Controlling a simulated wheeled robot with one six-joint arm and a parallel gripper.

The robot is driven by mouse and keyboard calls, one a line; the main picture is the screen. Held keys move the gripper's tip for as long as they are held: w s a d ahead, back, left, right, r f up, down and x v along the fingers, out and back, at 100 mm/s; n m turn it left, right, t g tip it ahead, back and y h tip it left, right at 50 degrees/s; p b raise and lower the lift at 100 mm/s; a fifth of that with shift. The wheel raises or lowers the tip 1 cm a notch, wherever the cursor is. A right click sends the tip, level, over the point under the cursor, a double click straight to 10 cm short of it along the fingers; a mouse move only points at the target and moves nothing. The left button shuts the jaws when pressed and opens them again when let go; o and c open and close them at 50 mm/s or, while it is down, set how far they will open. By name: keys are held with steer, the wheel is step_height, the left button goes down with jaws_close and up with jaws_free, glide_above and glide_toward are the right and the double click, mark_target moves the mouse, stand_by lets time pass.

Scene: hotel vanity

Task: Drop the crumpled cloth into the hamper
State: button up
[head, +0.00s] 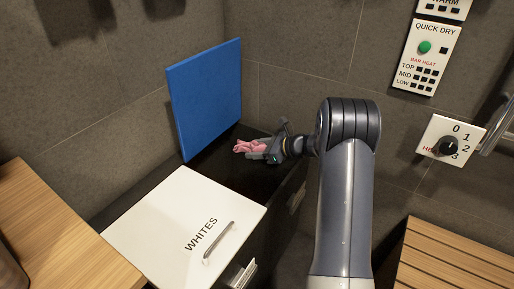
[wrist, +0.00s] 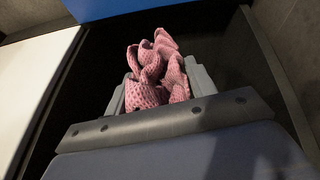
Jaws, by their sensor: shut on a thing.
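The crumpled cloth (head: 250,146) is pink with a textured weave. My gripper (head: 272,150) is shut on it, and the cloth sticks out beyond the fingertips. In the wrist view the cloth (wrist: 157,75) bunches up between the two grey fingers of my gripper (wrist: 157,92). The hamper (head: 215,170) has a dark open compartment, with a blue lid (head: 206,97) standing raised at its back. The cloth and gripper are over this dark opening. In the wrist view the dark interior (wrist: 225,60) surrounds the cloth. How deep the cloth is relative to the rim I cannot tell.
A white lid marked WHITES (head: 180,225), with a handle, lies closed left of the opening. A wooden counter (head: 55,235) is at the left and a slatted wooden bench (head: 450,260) at the right. Control panels (head: 425,55) are on the tiled wall.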

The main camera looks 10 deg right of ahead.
steer(key=o, duration=1)
steer(key=shift+o, duration=0.2)
steer(key=shift+d+r, duration=0.1)
steer(key=shift+r, duration=0.05)
steer(key=p+v, duration=0.3)
steer(key=v, duration=0.7)
steer(key=shift+s+d, duration=0.15)
steer(key=shift+d, duration=0.05)
